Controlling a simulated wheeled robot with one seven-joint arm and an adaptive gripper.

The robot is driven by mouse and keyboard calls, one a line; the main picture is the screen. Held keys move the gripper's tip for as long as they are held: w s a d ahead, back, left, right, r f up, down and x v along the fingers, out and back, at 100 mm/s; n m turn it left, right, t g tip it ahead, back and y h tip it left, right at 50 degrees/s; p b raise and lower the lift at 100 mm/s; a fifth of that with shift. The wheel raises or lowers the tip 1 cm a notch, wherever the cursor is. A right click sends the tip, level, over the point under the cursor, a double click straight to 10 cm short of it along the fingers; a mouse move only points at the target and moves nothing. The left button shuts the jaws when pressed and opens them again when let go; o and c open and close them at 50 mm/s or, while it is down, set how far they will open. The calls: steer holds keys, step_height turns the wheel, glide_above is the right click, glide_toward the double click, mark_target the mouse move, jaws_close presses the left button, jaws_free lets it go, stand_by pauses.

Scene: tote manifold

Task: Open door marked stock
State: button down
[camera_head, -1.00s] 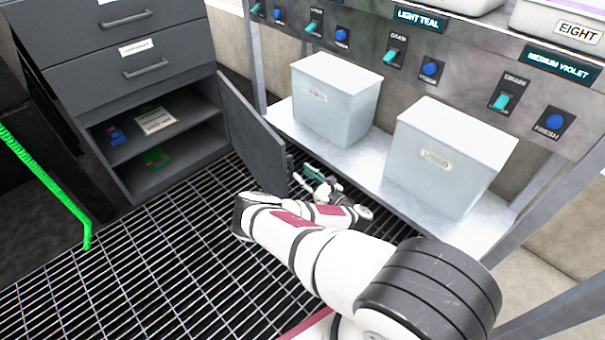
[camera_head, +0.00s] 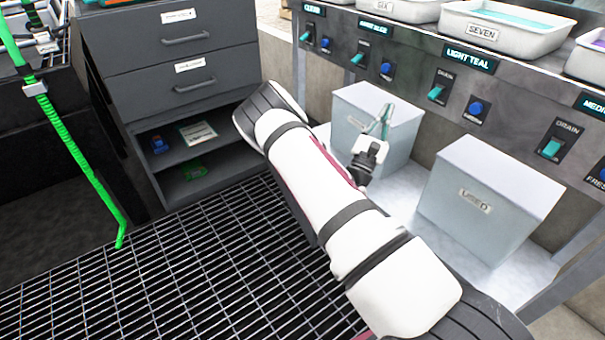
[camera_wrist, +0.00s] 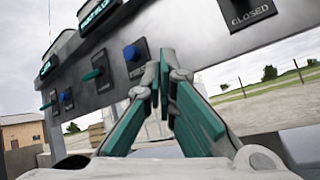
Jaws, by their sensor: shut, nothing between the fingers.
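The dark grey cabinet (camera_head: 110,98) stands at the left in the head view. Its lower compartment (camera_head: 175,158) is uncovered and shows a shelf with small items. The compartment's door is not visible now; my arm covers the area at the cabinet's right side. No "stock" marking can be read. My gripper (camera_head: 384,120) is to the right of the cabinet, in front of a pale lidded bin, and holds nothing. In the wrist view its teal fingers (camera_wrist: 166,66) meet at the tips.
Pale bins, one behind my gripper (camera_head: 345,115) and one to the right (camera_head: 487,200), stand on a metal shelf (camera_head: 415,205). A panel of switches (camera_head: 400,75) runs above them. A green hose (camera_head: 80,160) hangs at left. The grated floor (camera_head: 190,270) before the cabinet is clear.

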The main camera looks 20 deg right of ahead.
steer(key=s+a+r+m+g+y, duration=0.1)
steer(key=s+r+m+g+y, duration=0.2)
steer(key=s+r+m+g, duration=0.55)
steer(key=s+a+r+m+g+y, duration=0.1)
steer(key=s+r+m+g+y, duration=0.3)
steer(key=s+m+g, duration=0.95)
steer(key=shift+s+a+n+t+y, duration=0.25)
steer(key=shift+s+a+t+y, duration=1.1)
steer(key=shift+s+a+y, duration=2.3)
steer(key=shift+s+a+n+t+y, duration=0.2)
steer(key=shift+s+a+t+y, duration=1.45)
steer(key=shift+a, duration=3.95)
steer(key=shift+s+a+n+t+y, duration=0.25)
steer(key=shift+s+a+t+y, duration=1.2)
steer(key=shift+s+a, duration=2.5)
steer(key=w+d+n+g+h+p, duration=0.2)
steer(key=w+n+p, duration=0.45)
steer(key=w, duration=2.05)
steer(key=w+a+f+n+h+p, duration=0.1)
steer(key=w+a+f+n+p, duration=0.15)
steer(key=w+f+n, duration=1.4)
steer(key=w+d+f+m+b, duration=0.1)
steer(key=d+f+m+b, duration=0.1)
steer(key=f, duration=0.5)
steer(key=w+d+f+m+b, duration=0.2)
steer(key=d+f+m+b, duration=0.1)
steer(key=f, duration=0.4)
steer(key=shift+d+f+t+b, duration=0.45)
steer(key=shift+d+b, duration=0.15)
steer(key=shift+d, duration=0.6)
